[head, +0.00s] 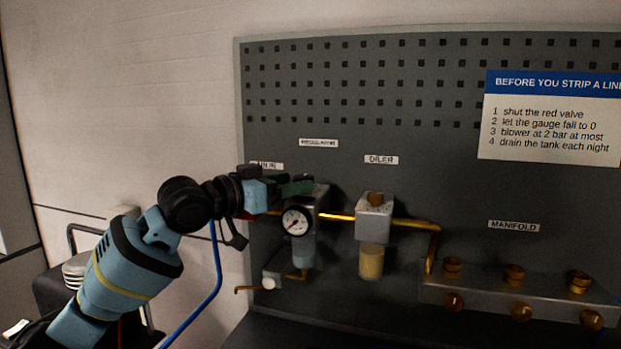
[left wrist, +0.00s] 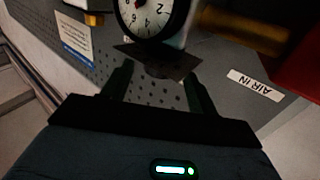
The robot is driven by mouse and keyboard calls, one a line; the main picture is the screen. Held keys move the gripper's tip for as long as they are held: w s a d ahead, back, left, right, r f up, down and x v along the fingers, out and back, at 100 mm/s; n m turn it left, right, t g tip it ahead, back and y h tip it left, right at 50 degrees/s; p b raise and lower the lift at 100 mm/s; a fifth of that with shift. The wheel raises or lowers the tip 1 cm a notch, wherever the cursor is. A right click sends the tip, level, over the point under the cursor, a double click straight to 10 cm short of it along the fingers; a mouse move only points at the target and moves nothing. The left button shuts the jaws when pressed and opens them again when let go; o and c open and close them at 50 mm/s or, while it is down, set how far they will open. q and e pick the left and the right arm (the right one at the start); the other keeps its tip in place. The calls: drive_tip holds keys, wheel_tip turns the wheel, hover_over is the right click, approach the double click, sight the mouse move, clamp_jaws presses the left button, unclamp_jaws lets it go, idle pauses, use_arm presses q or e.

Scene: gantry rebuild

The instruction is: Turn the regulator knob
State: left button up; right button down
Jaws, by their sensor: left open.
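The regulator (head: 320,197) is a grey block on the dark panel, with a round white gauge (head: 296,221) on its front. The gauge also shows upside down at the top of the left wrist view (left wrist: 148,14). My left gripper (head: 300,186) is at the regulator's top, above the gauge, and covers that part in the head view. In the left wrist view its two dark fingers (left wrist: 158,88) are apart, and a dark squarish part (left wrist: 160,64) shows by their tips. I cannot tell whether this is the knob or whether the fingers touch it. My right gripper is out of view.
A brass pipe (head: 407,223) runs right from the regulator past the oiler (head: 374,213). A manifold (head: 485,291) with several brass fittings is at lower right. A small outlet valve (head: 270,283) sits below the gauge. A red part (left wrist: 300,42) is close at right in the wrist view.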

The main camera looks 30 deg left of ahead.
sight(311, 178)
use_arm(q)
drive_tip(key=x, duration=0.5)
drive_tip(key=shift+w+d, duration=0.2)
drive_tip(key=shift+w, duration=0.15)
drive_tip(key=c, duration=1)
